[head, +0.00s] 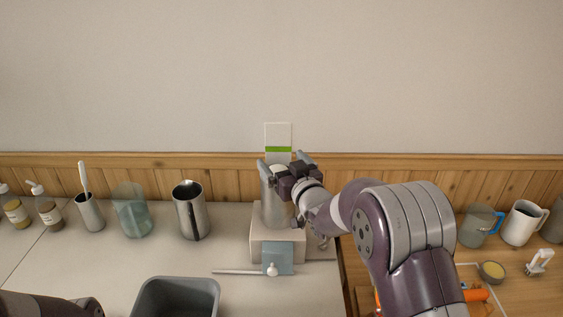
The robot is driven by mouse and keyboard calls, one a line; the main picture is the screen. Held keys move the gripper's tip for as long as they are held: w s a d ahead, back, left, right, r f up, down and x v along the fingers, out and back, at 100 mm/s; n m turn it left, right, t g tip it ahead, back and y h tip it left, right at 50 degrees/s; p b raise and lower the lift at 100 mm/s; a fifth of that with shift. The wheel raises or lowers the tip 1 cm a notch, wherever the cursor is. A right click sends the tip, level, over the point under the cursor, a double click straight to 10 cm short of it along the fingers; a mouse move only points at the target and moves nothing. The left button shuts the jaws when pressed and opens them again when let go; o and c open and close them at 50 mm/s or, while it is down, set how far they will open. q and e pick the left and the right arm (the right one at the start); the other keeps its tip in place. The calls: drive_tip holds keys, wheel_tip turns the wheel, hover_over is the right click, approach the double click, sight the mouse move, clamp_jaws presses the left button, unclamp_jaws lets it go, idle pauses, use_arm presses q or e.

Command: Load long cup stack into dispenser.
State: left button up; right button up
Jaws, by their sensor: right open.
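A steel cylinder (270,208) stands upright on a pale block (277,246) near the back of the counter; it looks like the dispenser. A small white rounded top (279,168), perhaps the end of the cup stack, shows at the cylinder's upper end. My right gripper (283,163) is over this top, its open fingers on either side of it. The gripper hides part of the cylinder, so I cannot tell how deep the white piece sits. My left arm shows only at the bottom left corner; its gripper is out of view.
A steel pitcher (190,212), a translucent jug (132,210) and a steel cup (90,212) stand left. A grey bin (177,298) is in front. A white card (278,142) with a green band stands behind. Jugs (480,225) stand on the wooden right side.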

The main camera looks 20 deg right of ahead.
drive_tip(key=shift+s+d, duration=0.2)
drive_tip(key=shift+s, duration=1)
drive_tip(key=shift+s+d, duration=0.15)
drive_tip(key=shift+s, duration=1)
